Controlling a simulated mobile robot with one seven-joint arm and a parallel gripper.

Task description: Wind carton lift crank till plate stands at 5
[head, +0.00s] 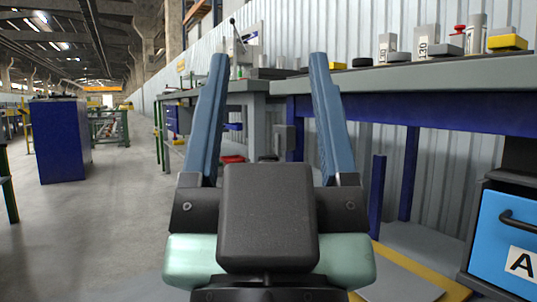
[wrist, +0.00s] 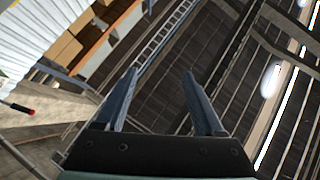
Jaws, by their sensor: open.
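My gripper (head: 268,62) is open and empty, its two blue fingers pointing up and apart in the middle of the head view. In the wrist view my gripper (wrist: 160,74) also shows open, with nothing between the fingers. I cannot make out a carton lift, its plate or a scale with a 5 in either view. A thin lever with a dark knob (head: 235,24) rises from the farther bench, behind the fingers; I cannot tell whether it is a crank. A red-tipped dark rod (wrist: 22,108) shows at the left of the wrist view; what it belongs to is unclear.
A grey-topped bench (head: 430,75) stands at right, carrying grey blocks marked 130 (head: 425,48), a red-topped item (head: 459,36) and a yellow-topped box (head: 508,42). A blue drawer unit marked A (head: 500,240) stands below. A blue cabinet (head: 58,140) is at left; floor between is clear.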

